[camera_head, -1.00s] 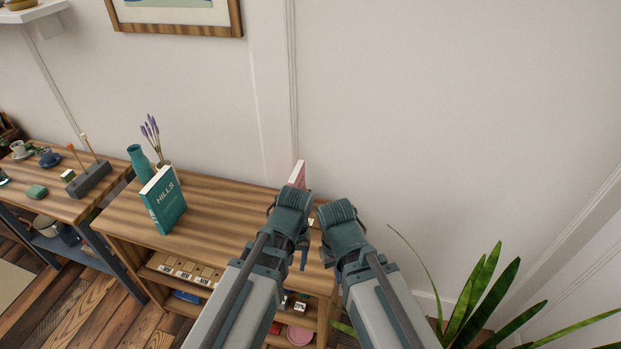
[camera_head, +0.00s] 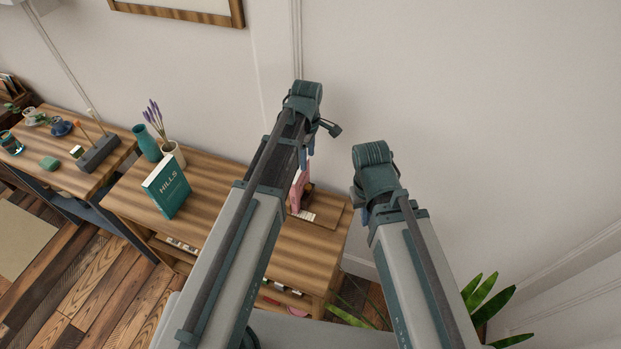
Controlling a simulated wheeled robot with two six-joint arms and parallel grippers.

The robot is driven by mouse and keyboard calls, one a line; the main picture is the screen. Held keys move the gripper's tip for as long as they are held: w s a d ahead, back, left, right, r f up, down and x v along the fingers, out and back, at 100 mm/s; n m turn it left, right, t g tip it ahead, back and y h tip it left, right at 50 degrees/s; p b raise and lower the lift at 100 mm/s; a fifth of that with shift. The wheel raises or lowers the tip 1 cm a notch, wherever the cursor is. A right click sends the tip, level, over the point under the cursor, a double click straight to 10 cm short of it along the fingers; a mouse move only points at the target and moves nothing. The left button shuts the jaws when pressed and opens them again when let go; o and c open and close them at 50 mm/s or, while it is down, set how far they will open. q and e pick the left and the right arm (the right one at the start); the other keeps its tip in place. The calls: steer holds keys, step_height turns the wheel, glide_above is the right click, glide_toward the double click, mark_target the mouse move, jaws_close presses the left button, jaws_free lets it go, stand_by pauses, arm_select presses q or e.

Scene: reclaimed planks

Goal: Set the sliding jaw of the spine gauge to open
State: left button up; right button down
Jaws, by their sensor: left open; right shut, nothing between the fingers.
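A wooden board (camera_head: 328,211) lies at the right end of the shelf top, with a pink upright piece (camera_head: 305,188) and a small white marked strip (camera_head: 307,215) by it. This looks like the spine gauge, but my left arm hides much of it. I cannot make out its sliding jaw or the jaw's setting. My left gripper (camera_head: 318,143) is open and appears above and behind the pink piece in the picture. I cannot tell whether it touches anything. My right gripper (camera_head: 364,213) is shut and empty, just right of the board, its fingers mostly hidden by its own wrist.
A teal book marked HILLS (camera_head: 166,188) stands on the shelf top (camera_head: 215,185), with a teal vase (camera_head: 146,143) and a pot of lavender (camera_head: 172,153) behind it. A second table (camera_head: 72,135) is at left. A plant (camera_head: 484,297) stands at lower right.

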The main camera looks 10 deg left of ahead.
mark_target(308, 186)
arm_select(q)
step_height(308, 186, down, 14)
steer(key=b, duration=1.3)
steer(key=shift+r+b, duration=0.1)
steer(key=shift+b, duration=0.25)
steer(key=shift+c, duration=0.4)
jaws_close()
steer(key=shift+d, duration=0.1)
